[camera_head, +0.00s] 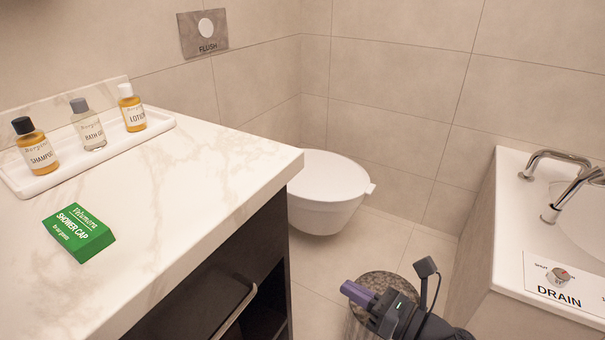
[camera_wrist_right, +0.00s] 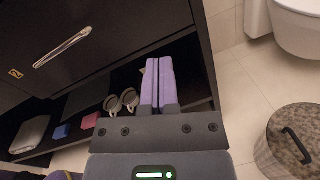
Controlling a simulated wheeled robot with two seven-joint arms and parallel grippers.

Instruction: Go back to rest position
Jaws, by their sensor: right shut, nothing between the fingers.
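My right gripper (camera_head: 357,293) is at the lower middle of the head view, over the bin beside the cabinet. Its purple fingers are together with nothing between them. They also show closed in the right wrist view (camera_wrist_right: 158,66), in front of the dark cabinet's open lower shelf. My left gripper is not seen in the head view.
The marble counter (camera_head: 215,165) holds a green shower cap box (camera_head: 78,236) and a white tray (camera_head: 22,189) with three bottles. A bin (camera_wrist_right: 297,139), toilet (camera_head: 325,190) and basin unit (camera_head: 520,235) surround the tiled floor. The cabinet shelf holds several small items.

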